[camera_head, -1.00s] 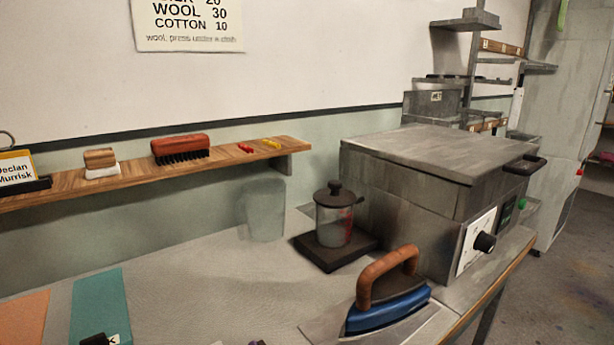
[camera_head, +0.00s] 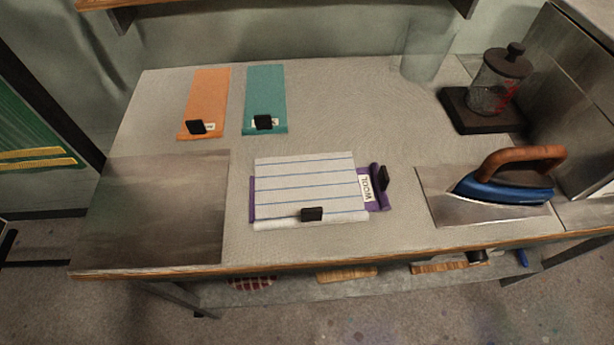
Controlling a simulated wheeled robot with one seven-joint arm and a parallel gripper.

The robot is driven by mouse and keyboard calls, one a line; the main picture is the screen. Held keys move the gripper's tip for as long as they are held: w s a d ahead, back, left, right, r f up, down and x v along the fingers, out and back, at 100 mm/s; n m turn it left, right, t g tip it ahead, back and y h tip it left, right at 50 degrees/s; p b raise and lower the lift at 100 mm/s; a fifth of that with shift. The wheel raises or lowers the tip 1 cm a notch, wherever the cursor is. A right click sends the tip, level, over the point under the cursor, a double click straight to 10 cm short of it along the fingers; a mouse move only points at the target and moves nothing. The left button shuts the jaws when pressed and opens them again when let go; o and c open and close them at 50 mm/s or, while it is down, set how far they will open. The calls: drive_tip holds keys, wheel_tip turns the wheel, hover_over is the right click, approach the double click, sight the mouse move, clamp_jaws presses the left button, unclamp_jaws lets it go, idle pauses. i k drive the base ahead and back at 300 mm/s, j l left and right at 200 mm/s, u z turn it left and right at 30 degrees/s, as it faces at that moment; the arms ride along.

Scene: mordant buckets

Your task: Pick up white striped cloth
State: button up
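The white striped cloth (camera_head: 300,183) lies flat on the table, with thin blue lines across it. It lies on top of a purple cloth (camera_head: 372,203), which shows at its left and right edges. A small black clip or block (camera_head: 312,214) sits at the front edge of the white cloth. The purple cloth carries a "WOOL" tag (camera_head: 366,188) and another black clip (camera_head: 383,178) at its right end. My gripper is not in view.
The blue iron (camera_head: 505,190) stands on a metal plate to the right. A glass jar (camera_head: 493,85) is behind it. An orange cloth (camera_head: 206,100) and a teal cloth (camera_head: 265,95) lie at the back left. A bare metal sheet (camera_head: 155,210) covers the table's left front.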

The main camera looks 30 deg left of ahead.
sight(320, 189)
drive_tip(key=k+j, duration=0.15)
drive_tip(key=j, duration=0.2)
drive_tip(key=k+j, duration=0.15)
drive_tip(key=j, duration=0.15)
drive_tip(key=k+j, duration=0.15)
drive_tip(key=j, duration=0.2)
drive_tip(key=k+j, duration=0.15)
drive_tip(key=j, duration=0.2)
drive_tip(key=k+j, duration=0.15)
drive_tip(key=j, duration=0.15)
